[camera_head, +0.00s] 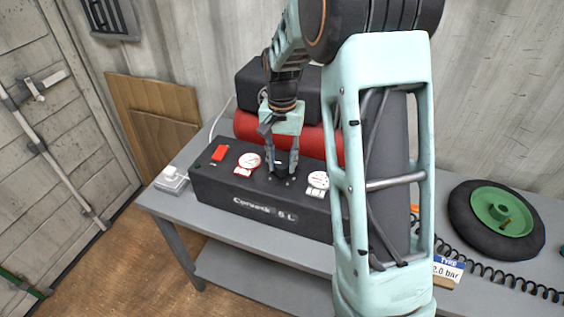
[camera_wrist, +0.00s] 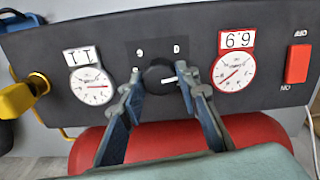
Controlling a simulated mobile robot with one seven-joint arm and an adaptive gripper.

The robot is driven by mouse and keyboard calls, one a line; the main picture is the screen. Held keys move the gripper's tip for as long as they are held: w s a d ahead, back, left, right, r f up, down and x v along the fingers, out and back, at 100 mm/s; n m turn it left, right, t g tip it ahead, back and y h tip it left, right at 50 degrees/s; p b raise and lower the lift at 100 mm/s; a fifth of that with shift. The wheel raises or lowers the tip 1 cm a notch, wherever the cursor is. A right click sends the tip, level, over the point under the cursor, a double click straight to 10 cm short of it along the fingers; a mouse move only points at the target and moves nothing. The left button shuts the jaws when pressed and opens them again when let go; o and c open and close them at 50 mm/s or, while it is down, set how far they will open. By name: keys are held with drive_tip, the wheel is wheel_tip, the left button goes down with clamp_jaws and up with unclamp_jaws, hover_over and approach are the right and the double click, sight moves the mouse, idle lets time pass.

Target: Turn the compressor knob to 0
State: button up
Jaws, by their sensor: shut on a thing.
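The compressor (camera_head: 215,185) is a long black box with a red tank (camera_head: 315,140) behind its panel, standing on a grey table. Its black round knob (camera_wrist: 157,76) sits mid-panel between two white gauges. A short white mark on the knob points right in the wrist view. Two small characters sit past the knob, upper left and upper right there; they appear inverted, and the right one (camera_wrist: 177,49) looks like a 0. My gripper (camera_head: 281,171) reaches down to the panel, its two fingers shut on either side of the knob. The fingers hide part of the knob's sides.
A red switch (camera_wrist: 298,64) sits beside one gauge (camera_wrist: 234,72); the other gauge (camera_wrist: 92,86) is opposite. A yellow fitting (camera_wrist: 17,99) is at the panel's end. A wheel with green hub (camera_head: 494,220) and a coiled black hose (camera_head: 508,281) lie at right.

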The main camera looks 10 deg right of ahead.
sight(282, 163)
drive_tip(key=n, duration=0.3)
drive_tip(key=shift+n, duration=2.1)
drive_tip(key=o, duration=1.2)
drive_tip(key=shift+c, duration=0.2)
drive_tip(key=shift+r, duration=0.1)
wheel_tip(282, 163, up, 12)
